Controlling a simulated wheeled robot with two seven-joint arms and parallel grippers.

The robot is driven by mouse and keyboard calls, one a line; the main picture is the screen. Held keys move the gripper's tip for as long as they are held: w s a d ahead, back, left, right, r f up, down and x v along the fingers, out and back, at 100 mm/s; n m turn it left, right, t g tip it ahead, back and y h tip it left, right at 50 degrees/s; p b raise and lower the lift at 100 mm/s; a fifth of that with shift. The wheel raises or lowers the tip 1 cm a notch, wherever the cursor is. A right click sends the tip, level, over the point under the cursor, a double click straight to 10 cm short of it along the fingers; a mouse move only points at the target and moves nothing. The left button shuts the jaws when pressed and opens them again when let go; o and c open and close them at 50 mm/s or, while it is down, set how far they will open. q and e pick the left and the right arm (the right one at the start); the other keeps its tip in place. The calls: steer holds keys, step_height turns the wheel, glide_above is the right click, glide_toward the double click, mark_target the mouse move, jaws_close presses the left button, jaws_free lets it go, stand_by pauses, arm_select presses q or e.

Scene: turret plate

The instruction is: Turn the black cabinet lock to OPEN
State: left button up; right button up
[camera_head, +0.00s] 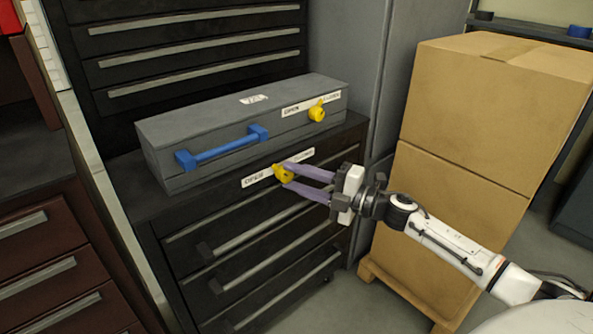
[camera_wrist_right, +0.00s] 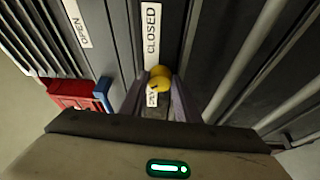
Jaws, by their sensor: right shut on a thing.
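The black cabinet (camera_head: 180,250) stands in the middle of the head view. Its yellow lock knob (camera_head: 280,174) is on the front, on a white label with OPEN at the left and CLOSED at the right. My right gripper (camera_head: 287,173) comes from the right, and its purple fingers are shut on the knob. In the right wrist view the yellow knob (camera_wrist_right: 160,76) sits between the fingertips, with CLOSED above it and the other word partly hidden below. The knob's exact angle is hard to tell. My left gripper is not in view.
A grey box (camera_head: 220,115) lies on the cabinet, with a blue handle (camera_head: 222,150) and another yellow knob (camera_head: 317,112) with its own label. Cardboard boxes (camera_head: 460,170) on a pallet stand at the right, near my right arm. Dark red drawers (camera_head: 50,260) stand at the left.

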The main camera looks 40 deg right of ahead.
arm_select(q)
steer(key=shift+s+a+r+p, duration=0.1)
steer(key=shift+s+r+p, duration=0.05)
steer(key=shift+p, duration=0.25)
arm_select(e)
steer(key=shift+n, duration=0.6)
steer(key=o, duration=1)
steer(key=shift+o, duration=0.2)
steer(key=shift+s, duration=0.1)
arm_select(q)
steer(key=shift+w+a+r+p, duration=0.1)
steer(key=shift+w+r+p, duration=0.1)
steer(key=shift+p, duration=0.4)
arm_select(e)
steer(key=v, duration=1)
steer(key=shift+r, duration=0.3)
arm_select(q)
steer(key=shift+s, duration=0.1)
